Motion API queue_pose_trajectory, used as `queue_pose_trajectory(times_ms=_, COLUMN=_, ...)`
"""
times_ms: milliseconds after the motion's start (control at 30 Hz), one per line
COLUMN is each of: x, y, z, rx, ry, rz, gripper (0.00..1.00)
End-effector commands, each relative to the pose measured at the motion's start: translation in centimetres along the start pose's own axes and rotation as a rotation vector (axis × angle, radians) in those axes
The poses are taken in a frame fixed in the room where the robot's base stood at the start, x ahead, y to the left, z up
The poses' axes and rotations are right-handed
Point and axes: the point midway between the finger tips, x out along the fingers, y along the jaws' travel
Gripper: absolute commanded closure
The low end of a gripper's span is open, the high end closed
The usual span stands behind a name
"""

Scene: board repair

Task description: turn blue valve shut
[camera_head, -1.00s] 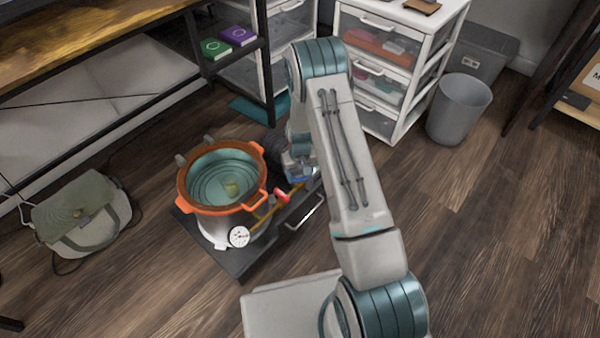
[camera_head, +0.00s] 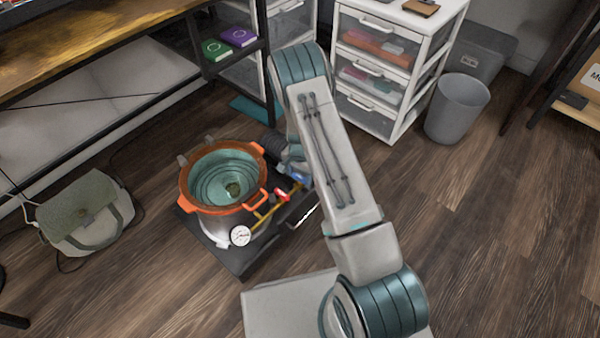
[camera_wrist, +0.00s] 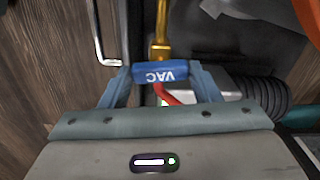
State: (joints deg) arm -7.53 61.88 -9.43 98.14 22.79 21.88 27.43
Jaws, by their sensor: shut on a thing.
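The blue valve handle, marked VAC, shows in the wrist view (camera_wrist: 160,76), lying crosswise at the end of a brass pipe (camera_wrist: 161,30). My gripper (camera_wrist: 160,70) has one finger at each end of the handle and is shut on it. In the head view a bit of blue (camera_head: 299,178) shows beside my gripper (camera_head: 292,168), mostly hidden by my arm. A red valve handle (camera_head: 282,195) sits on the brass piping nearby. The piping leads to an orange-rimmed pot (camera_head: 186,192) with a round white gauge (camera_head: 240,236).
The pot stands on a dark platform (camera_head: 240,264) with a metal handle. A black ribbed hose (camera_wrist: 262,95) lies close to my right finger. A white drawer unit (camera_head: 398,95) and grey bin (camera_head: 458,108) stand behind. A bag (camera_head: 85,212) lies left; the right floor is clear.

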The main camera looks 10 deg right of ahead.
Motion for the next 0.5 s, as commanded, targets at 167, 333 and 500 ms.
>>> queue_pose_trajectory(times_ms=167, x=-0.1, y=-0.07, z=-0.03, rx=0.089, ry=0.001, rz=-0.001, gripper=0.67)
queue_pose_trajectory(times_ms=333, x=-0.06, y=-0.07, z=-0.04, rx=0.139, ry=0.001, rz=-0.001, gripper=0.67)
queue_pose_trajectory(times_ms=500, x=-0.04, y=-0.08, z=-0.03, rx=0.161, ry=0.001, rz=-0.002, gripper=0.67)
